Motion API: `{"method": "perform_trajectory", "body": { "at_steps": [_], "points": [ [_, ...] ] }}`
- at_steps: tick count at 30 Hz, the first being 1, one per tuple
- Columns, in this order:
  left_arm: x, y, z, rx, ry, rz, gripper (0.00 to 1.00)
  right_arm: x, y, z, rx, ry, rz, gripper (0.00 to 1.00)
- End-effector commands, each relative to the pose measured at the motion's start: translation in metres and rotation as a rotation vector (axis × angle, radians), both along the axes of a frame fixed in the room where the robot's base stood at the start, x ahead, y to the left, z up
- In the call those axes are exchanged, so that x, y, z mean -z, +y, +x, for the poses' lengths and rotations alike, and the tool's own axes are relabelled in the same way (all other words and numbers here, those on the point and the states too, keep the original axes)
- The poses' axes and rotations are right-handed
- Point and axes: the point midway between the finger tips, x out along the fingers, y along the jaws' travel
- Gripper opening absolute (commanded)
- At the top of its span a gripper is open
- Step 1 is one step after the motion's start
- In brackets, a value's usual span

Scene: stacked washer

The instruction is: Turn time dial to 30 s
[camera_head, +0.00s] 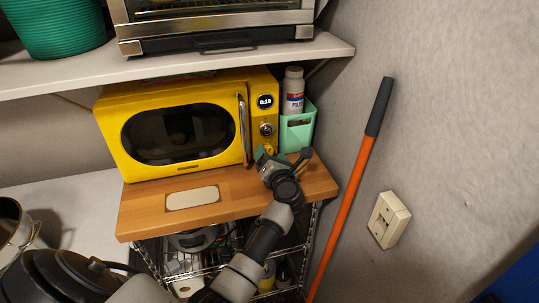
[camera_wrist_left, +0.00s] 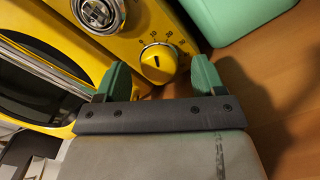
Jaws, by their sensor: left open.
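The yellow microwave (camera_head: 177,128) stands on a wooden board, with its control panel at its right side. The yellow time dial (camera_wrist_left: 158,62) shows in the left wrist view, with a dark pointer mark and printed numbers around it. In the head view my gripper largely hides the dial. My left gripper (camera_head: 272,161) is in front of the panel's lower part. In the left wrist view its open green fingers (camera_wrist_left: 161,78) stand on either side of the dial, with gaps. I cannot tell how close they are in depth. My right gripper is not in view.
A mint green bin (camera_head: 298,130) holding a white bottle (camera_head: 292,91) stands right beside the panel. The chrome door handle (camera_head: 243,128) is left of it. The wooden board (camera_head: 142,216) has bare room in front. An orange pole (camera_head: 346,205) leans on the right wall.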

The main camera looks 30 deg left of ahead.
Motion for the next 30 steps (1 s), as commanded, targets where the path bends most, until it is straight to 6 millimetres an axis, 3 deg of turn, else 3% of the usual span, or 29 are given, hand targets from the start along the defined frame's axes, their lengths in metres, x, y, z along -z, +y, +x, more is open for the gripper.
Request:
{"method": "perform_trajectory", "body": {
  "at_steps": [9,15,27,30],
  "points": [
    [0.004,-0.049,-0.042,0.000,-0.001,-0.004,0.69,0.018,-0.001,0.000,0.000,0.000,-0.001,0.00],
    [0.002,-0.068,-0.058,-0.001,-0.001,-0.002,0.69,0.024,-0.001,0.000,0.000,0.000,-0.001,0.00],
    [0.000,-0.072,-0.062,-0.001,-0.001,0.000,0.70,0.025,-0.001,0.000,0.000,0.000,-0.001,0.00],
    [0.007,-0.069,-0.054,0.004,-0.041,-0.036,0.70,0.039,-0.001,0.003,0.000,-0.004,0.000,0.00]
  ]
}}
